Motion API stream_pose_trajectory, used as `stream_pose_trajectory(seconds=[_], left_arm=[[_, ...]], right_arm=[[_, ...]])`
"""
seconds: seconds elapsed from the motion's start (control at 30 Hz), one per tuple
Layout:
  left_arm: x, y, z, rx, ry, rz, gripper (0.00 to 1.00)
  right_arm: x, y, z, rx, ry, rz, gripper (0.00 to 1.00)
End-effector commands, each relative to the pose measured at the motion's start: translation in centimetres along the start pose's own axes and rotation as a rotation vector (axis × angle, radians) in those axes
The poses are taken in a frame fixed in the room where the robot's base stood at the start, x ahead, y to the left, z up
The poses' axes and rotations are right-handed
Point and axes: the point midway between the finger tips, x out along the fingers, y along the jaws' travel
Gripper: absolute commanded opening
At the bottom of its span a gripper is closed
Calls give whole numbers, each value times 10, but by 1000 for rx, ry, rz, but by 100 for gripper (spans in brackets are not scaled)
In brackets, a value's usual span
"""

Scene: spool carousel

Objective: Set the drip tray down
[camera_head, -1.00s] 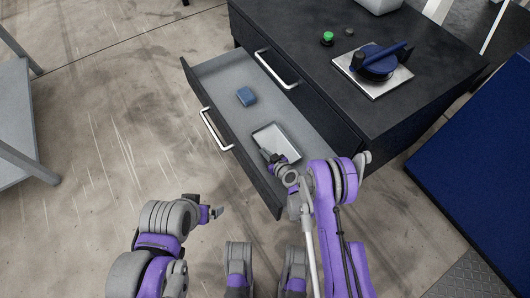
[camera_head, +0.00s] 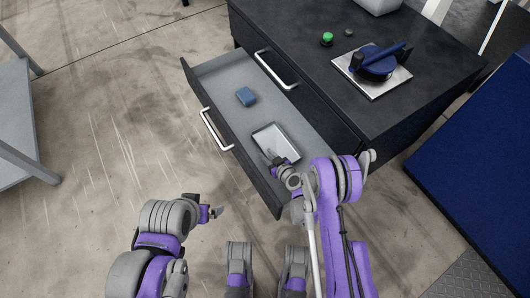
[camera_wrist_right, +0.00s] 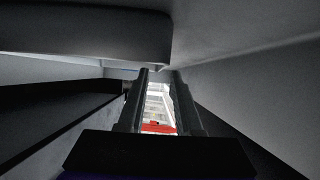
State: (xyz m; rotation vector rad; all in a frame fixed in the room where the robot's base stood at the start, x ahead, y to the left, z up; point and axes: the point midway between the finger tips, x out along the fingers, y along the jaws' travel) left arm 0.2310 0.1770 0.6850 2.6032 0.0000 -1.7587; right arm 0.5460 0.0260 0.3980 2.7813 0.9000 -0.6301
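The drip tray is most likely the shallow silver rectangular tray (camera_head: 270,136), lying in the open drawer near its right end. My right gripper (camera_head: 273,158) is at the tray's near edge in the head view; whether it touches the tray cannot be told there. In the right wrist view its two dark fingers (camera_wrist_right: 159,85) stand apart, with a bright gap and nothing held between them. Grey surfaces close around them cannot be surely identified. My left gripper (camera_head: 213,212) hangs over the floor, away from the drawer; its finger opening is too small to judge.
The grey drawer (camera_head: 222,80) is pulled out from the dark cabinet (camera_head: 300,30) and also holds a blue block (camera_head: 246,96). On the cabinet top are a green button (camera_head: 327,38) and a blue device on a metal plate (camera_head: 372,88). A blue panel (camera_head: 480,150) stands at right.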

Motion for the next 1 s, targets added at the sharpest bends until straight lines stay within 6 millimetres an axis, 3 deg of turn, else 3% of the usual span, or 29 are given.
stream_pose_trajectory(seconds=[0.1,0.2,0.4,1.0], left_arm=[[-7,0,-2,0,2,0,100],[20,0,5,0,-5,0,100],[42,0,9,0,-8,0,100],[48,0,10,0,-6,0,100]], right_arm=[[-31,1,-2,0,0,2,34],[-29,1,8,2,-4,-1,34],[-41,1,6,1,-3,-1,34],[-51,0,0,-1,-1,0,34]])
